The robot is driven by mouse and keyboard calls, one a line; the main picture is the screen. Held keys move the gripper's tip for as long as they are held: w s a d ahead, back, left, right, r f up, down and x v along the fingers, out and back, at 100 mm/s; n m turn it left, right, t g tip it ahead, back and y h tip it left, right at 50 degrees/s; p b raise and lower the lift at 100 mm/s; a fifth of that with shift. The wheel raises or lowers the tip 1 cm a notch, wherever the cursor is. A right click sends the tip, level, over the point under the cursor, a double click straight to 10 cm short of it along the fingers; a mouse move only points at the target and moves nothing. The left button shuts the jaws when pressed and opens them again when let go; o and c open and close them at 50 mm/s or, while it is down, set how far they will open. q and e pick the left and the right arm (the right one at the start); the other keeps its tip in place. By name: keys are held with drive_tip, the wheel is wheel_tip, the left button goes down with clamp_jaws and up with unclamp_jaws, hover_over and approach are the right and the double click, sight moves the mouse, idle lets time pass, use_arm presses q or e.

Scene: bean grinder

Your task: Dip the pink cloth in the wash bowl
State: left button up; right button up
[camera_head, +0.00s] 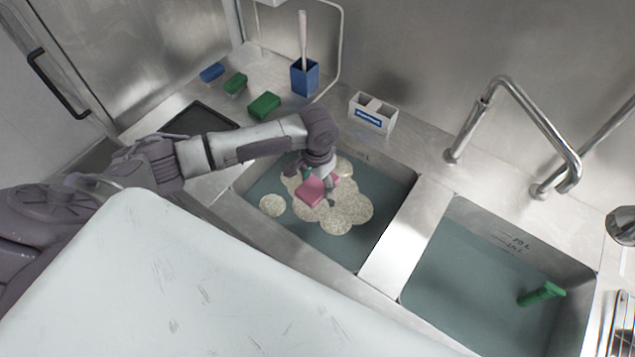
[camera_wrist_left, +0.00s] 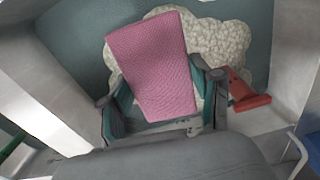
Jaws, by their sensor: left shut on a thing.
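The pink cloth (camera_head: 311,193) is a flat pink piece over the left basin. It also shows large in the left wrist view (camera_wrist_left: 155,62), between the finger pads. My left gripper (camera_head: 319,182) is shut on the cloth; its two fingers show on either side of it in the left wrist view (camera_wrist_left: 162,100). The left basin, which looks like the wash bowl (camera_head: 345,256), holds grey-green water with patches of pale foam (camera_head: 345,212). The cloth is over or at the foam; I cannot tell whether it touches. My right gripper is not in view.
A steel divider (camera_head: 399,236) separates the right basin, where a green-handled tool (camera_head: 541,294) lies. A faucet (camera_head: 520,100) stands behind. A white caddy (camera_head: 373,112), blue brush holder (camera_head: 305,77) and green sponge (camera_head: 264,105) sit on the back counter. A red object (camera_wrist_left: 249,98) shows beside the gripper.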

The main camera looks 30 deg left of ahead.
sight(318, 184)
use_arm(q)
wheel_tip(318, 184, down, 2)
drive_tip(key=shift+s+f+b, duration=0.1)
drive_tip(key=shift+b, duration=0.5)
wheel_tip(318, 184, down, 10)
drive_tip(key=b, duration=0.4)
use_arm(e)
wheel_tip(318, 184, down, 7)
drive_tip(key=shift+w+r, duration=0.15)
use_arm(q)
drive_tip(key=shift+r, duration=0.25)
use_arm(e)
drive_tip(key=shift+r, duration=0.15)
use_arm(q)
wheel_tip(318, 184, up, 14)
drive_tip(key=p, duration=1.5)
drive_tip(key=shift+r, duration=1.3)
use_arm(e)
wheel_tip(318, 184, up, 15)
use_arm(q)
drive_tip(key=shift+d, duration=0.1)
